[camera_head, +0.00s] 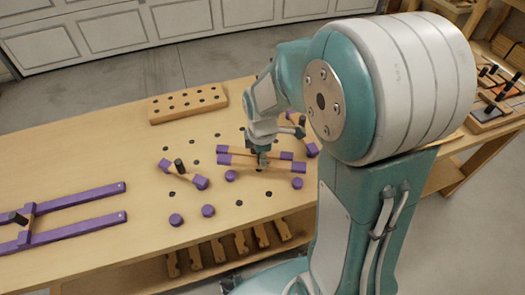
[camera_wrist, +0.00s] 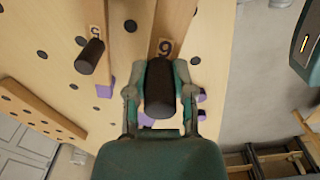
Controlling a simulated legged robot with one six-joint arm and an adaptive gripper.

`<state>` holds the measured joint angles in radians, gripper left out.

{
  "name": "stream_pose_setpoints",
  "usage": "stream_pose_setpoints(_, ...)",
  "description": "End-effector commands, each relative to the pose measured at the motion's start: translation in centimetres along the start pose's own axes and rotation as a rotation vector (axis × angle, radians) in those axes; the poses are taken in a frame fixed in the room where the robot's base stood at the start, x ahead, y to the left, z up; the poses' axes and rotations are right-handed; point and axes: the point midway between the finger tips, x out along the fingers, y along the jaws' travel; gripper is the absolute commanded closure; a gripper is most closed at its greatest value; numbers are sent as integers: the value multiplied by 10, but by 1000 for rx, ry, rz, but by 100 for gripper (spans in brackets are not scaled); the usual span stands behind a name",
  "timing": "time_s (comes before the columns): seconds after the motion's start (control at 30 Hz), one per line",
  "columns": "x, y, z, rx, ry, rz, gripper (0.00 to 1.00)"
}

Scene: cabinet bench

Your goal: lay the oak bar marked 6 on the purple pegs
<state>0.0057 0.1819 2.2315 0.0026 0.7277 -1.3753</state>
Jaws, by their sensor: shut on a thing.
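My gripper (camera_head: 262,158) is over the middle of the bench, shut on the black knob (camera_wrist: 160,88) of an oak bar. In the wrist view this bar (camera_wrist: 172,20) bears a mark that reads 9 from this side, or 6 turned over. In the head view the held bar (camera_head: 240,162) has purple ends and runs left to right, close behind two round purple pegs (camera_head: 231,176) (camera_head: 297,183). I cannot tell its height above the bench. Two more purple pegs (camera_head: 208,210) (camera_head: 176,220) stand to the front left, clear of the bar.
Another purple-ended bar (camera_head: 256,153) lies just behind the held one. A short knobbed bar (camera_head: 182,174) lies left, another (camera_head: 305,135) right. A drilled oak block (camera_head: 188,102) is at the back, long purple rails (camera_head: 80,230) at far left. The bench (camera_head: 120,170) has bare room left of centre.

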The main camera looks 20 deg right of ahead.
Motion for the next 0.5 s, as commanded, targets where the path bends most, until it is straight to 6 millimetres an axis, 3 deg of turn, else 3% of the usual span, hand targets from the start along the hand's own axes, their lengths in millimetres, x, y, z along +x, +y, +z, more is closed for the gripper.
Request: stream_pose_setpoints(0.5,46,0,0,0,0,-1,100)
